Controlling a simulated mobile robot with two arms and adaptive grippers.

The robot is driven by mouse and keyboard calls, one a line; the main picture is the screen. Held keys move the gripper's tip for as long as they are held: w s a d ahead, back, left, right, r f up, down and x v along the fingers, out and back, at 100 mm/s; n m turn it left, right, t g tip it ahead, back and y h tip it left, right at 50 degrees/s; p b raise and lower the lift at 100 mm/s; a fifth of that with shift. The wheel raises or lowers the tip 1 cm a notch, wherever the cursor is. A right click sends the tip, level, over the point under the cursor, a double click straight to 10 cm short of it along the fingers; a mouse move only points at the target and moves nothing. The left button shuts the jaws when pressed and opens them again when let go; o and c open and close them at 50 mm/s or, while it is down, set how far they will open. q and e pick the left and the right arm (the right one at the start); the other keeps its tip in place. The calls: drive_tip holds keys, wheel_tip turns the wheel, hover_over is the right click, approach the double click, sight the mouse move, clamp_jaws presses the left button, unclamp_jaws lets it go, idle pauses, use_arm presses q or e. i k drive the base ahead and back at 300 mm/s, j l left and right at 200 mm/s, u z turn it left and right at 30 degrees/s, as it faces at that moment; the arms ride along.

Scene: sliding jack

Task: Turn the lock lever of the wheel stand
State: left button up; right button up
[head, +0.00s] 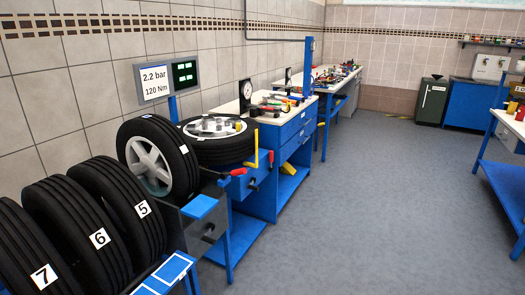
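The wheel stand seems to be the blue and grey stand (200,232) left of centre in the head view. A wheel with a silver rim (145,163) stands upright on it, and another wheel (228,151) lies flat just behind. A red-handled lever (239,172) sticks out at the right side of the upright wheel. A yellow bar (254,160) and a small red grip (271,157) are just behind it. I cannot tell for certain which of these is the lock lever. Neither of my grippers is in view.
Numbered tyres (96,236) stand in a row at the front left. A display (167,80) reads 2.2 bar, 120 Nm. A blue workbench (284,133) with tools follows along the left wall. Another blue table (507,183) is at the right. The grey floor (385,200) between is clear.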

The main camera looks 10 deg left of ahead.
sight(271, 168)
drive_tip(key=i+l+u, duration=0.1)
drive_tip(key=i+l, duration=0.15)
drive_tip(key=i, duration=0.25)
drive_tip(key=i+l+u, duration=0.1)
drive_tip(key=i+l, duration=0.15)
drive_tip(key=i, duration=0.3)
drive_tip(key=i+l+u, duration=0.15)
drive_tip(key=i+l, duration=0.15)
drive_tip(key=i, duration=0.2)
